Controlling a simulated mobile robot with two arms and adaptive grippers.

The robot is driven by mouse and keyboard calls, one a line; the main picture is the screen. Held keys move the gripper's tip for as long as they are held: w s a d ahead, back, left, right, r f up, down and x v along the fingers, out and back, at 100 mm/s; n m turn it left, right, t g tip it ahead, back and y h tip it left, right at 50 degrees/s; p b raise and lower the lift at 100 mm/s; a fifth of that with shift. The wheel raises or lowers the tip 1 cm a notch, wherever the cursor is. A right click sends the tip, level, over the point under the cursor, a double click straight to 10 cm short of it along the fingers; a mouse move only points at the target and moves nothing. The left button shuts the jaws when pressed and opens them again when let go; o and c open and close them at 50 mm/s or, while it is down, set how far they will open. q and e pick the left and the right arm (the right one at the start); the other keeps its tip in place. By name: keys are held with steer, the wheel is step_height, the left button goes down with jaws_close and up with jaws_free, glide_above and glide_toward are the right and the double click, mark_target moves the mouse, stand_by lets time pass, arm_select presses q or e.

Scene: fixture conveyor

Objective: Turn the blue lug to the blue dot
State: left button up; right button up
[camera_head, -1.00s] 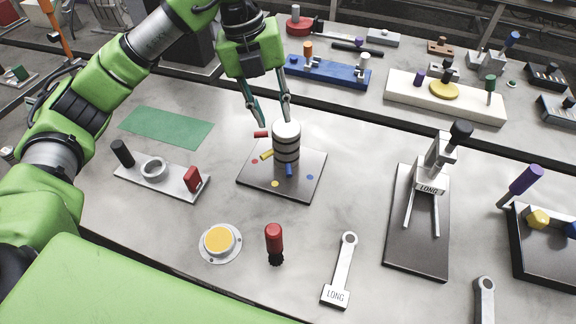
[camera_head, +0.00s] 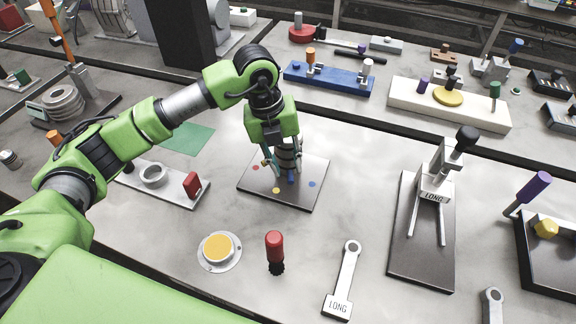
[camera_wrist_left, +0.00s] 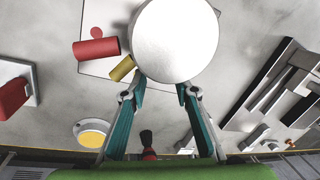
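A black square plate (camera_head: 310,194) bears an upright white-and-black ringed post (camera_head: 288,157) with coloured lugs. The blue lug (camera_head: 291,178) shows at the post's front; the blue dot (camera_head: 312,184) is to its right on the plate. A yellow dot (camera_head: 276,190) and red dot (camera_head: 255,168) are also there. My left gripper (camera_head: 283,170) points down at the post, its fingers apart on either side. In the left wrist view, the fingers (camera_wrist_left: 161,90) are spread at the edge of the post's white top (camera_wrist_left: 175,40). The red lug (camera_wrist_left: 96,48) and yellow lug (camera_wrist_left: 122,68) show; the blue one is hidden.
A grey fixture with a ring and red block (camera_head: 193,184) lies left of the plate. A yellow button (camera_head: 218,248) and red-handled tool (camera_head: 275,250) stand in front. A clamp fixture (camera_head: 425,235) stands right. Bare table lies between the plate and clamp.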

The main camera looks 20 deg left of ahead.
mark_target(290, 177)
arm_select(q)
steer(key=shift+w+d+f, duration=0.1)
steer(key=shift+d+f, duration=0.1)
steer(key=shift+f, duration=1)
jaws_close()
